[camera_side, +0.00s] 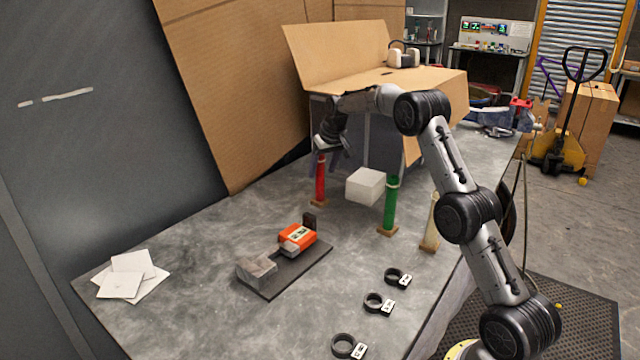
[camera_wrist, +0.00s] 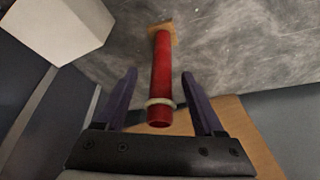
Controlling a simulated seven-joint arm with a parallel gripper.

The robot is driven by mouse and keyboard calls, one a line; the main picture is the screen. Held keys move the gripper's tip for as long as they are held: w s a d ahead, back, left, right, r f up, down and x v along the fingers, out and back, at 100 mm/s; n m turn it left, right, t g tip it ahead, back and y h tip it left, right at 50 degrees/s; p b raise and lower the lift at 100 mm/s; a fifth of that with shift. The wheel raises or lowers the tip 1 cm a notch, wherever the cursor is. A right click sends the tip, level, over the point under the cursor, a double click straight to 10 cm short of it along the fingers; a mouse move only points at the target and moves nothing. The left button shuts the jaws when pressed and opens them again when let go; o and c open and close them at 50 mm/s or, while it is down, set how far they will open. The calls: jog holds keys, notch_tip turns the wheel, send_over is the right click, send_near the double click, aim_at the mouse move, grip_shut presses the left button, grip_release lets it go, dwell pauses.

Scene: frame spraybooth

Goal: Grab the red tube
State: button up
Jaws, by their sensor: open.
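The red tube (camera_side: 320,180) stands upright on a small wooden base at the back of the grey table. In the wrist view, the red tube (camera_wrist: 161,80) has a pale ring near its top end and lies between the two fingers. My gripper (camera_side: 333,158) is at the tube's upper end in the side view, pointing down. In the wrist view my gripper (camera_wrist: 161,95) is open, with a finger on each side of the tube and a visible gap on both sides.
A white block (camera_side: 366,186) and a green tube (camera_side: 390,205) stand to the right of the red tube. A cream tube (camera_side: 431,225) is further right. A cardboard box (camera_side: 435,85) is behind. An orange device (camera_side: 297,238) sits in front on a dark plate. Black rings lie at the front.

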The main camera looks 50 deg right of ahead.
aim_at(320, 174)
jog(key=shift+x, duration=1.55)
jog(key=shift+w, duration=0.1)
jog(key=shift+r, duration=0.1)
grip_shut()
